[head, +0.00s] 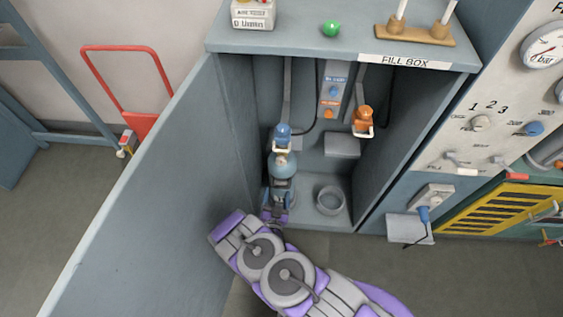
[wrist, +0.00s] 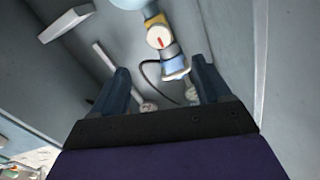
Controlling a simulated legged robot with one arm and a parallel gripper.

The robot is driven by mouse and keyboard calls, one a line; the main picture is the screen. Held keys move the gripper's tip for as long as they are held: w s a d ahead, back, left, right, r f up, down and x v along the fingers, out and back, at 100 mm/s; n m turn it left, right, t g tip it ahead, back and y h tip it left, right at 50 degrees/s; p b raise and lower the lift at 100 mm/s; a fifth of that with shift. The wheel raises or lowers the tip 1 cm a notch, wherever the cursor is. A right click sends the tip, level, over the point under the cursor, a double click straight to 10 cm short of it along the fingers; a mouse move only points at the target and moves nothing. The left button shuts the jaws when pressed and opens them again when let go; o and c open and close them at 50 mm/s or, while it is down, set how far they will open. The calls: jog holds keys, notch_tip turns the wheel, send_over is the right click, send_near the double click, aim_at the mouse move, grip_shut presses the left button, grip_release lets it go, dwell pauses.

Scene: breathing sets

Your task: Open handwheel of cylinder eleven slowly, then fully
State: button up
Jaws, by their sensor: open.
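A light blue cylinder (head: 282,166) stands upright inside the open fill box, in its left half. A blue fitting (head: 283,132) with a pale bar sits above it. I cannot read a number on the cylinder. My gripper (head: 280,190) is at the cylinder's lower front and hides part of it. In the wrist view my gripper (wrist: 160,85) is open, its two dark fingers apart with nothing held. Ahead of them show a round gauge (wrist: 159,37) with a red needle and a blue-grey fitting with a pale end (wrist: 175,68). I cannot tell which part is the handwheel.
The fill box door (head: 140,200) stands open at the left. Inside are an orange fitting (head: 363,118), an empty ring holder (head: 330,199) and a switch panel (head: 333,90). A green ball (head: 331,28) lies on top. A gauge panel (head: 495,120) stands at the right.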

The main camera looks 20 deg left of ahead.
aim_at(281, 163)
jog(key=b+x, duration=0.2)
jog(key=x, duration=1.2)
jog(key=shift+d, duration=0.15)
jog(key=shift+w+b, duration=0.3)
jog(key=shift+w, duration=0.5)
jog(key=shift+r, duration=0.1)
jog(key=c, duration=1)
